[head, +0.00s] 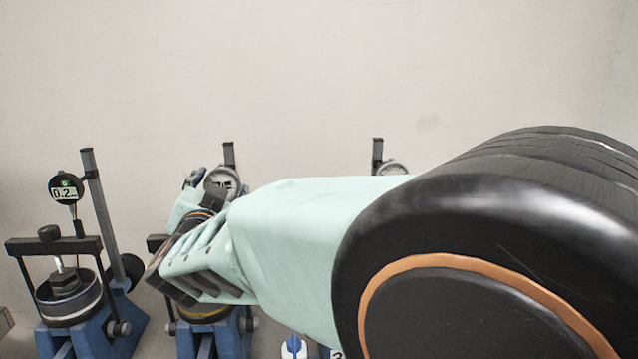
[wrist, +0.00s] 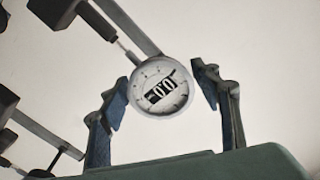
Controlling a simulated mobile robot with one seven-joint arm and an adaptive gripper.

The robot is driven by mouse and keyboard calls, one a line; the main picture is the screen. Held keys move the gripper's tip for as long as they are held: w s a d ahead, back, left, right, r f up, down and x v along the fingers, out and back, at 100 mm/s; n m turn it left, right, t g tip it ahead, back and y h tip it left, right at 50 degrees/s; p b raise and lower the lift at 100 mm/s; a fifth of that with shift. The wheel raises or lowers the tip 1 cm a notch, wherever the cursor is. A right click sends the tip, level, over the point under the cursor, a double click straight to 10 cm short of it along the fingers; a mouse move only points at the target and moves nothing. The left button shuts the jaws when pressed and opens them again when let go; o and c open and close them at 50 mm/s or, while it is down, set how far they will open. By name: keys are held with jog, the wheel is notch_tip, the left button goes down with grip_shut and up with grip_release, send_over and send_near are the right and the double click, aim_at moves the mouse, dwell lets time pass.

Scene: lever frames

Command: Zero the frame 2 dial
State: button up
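Three lever frames stand in a row in the head view. The middle frame's round dial (head: 222,182) has a pale face, partly covered by my gripper (head: 196,190). In the wrist view this dial (wrist: 160,87) is tilted and appears to read 0.0. My gripper (wrist: 163,94) is open, with one finger on each side of the dial and a small gap showing at each side. I cannot tell how far the fingertips are from it in depth. The middle frame's blue base (head: 230,335) is partly hidden below my arm, and no number shows on it.
The left frame (head: 85,335) carries a black dial (head: 66,188) reading about 0.2. At right, a post (head: 377,155) and the top of another dial (head: 393,167) rise behind my arm. A label reading 3 (head: 337,354) shows at the bottom edge. The wall behind is bare.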

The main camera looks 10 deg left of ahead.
jog(key=shift+o, duration=0.8)
jog(key=v, duration=0.7)
jog(key=shift+s, duration=0.25)
